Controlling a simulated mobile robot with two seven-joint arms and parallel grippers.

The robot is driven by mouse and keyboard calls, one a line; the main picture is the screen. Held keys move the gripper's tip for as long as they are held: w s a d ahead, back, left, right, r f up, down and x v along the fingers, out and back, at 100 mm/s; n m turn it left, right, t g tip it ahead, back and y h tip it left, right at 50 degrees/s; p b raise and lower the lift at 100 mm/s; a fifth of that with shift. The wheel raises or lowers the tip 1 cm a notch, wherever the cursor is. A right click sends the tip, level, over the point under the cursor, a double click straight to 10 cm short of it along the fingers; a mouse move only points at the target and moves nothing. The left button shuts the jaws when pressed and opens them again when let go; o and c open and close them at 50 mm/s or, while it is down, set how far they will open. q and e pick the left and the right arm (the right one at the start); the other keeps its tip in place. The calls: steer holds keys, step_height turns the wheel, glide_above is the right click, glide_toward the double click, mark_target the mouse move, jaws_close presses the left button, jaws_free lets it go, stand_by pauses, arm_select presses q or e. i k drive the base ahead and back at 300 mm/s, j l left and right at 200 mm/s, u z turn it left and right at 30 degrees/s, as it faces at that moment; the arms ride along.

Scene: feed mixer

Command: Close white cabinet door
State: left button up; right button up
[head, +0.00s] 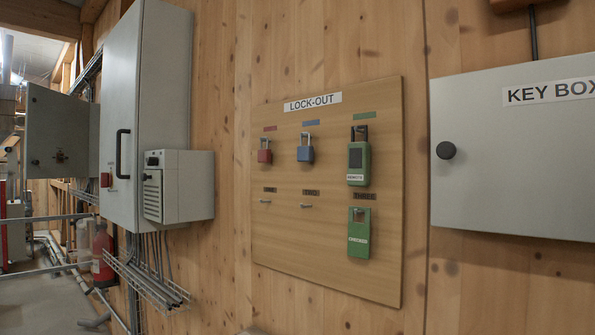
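A tall white-grey cabinet (165,75) hangs on the wooden wall at the left. Its door (119,75) carries a black bar handle (122,153) and looks flush with the body, though I see it at a steep angle. A pale grey key box (515,165) with a black round knob (446,150) hangs at the right. Its door looks shut, and its right side is cut off by the picture edge. I cannot tell which one the task calls the white cabinet. Neither of my grippers shows.
A lock-out board (330,240) with several padlocks and tags hangs between them. A darker grey cabinet (57,130) and a red extinguisher (103,255) stand farther left.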

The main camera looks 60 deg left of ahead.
mark_target(57, 124)
steer(key=u, duration=2.95)
steer(key=i+u, duration=0.1)
steer(key=u, duration=0.15)
steer(key=i+u, duration=0.2)
steer(key=i, duration=2.95)
steer(key=i+j+z, duration=0.2)
steer(key=i, duration=0.3)
steer(key=i+z, duration=0.15)
steer(key=i, duration=0.35)
steer(key=i+j+z, duration=0.2)
steer(key=i, duration=0.3)
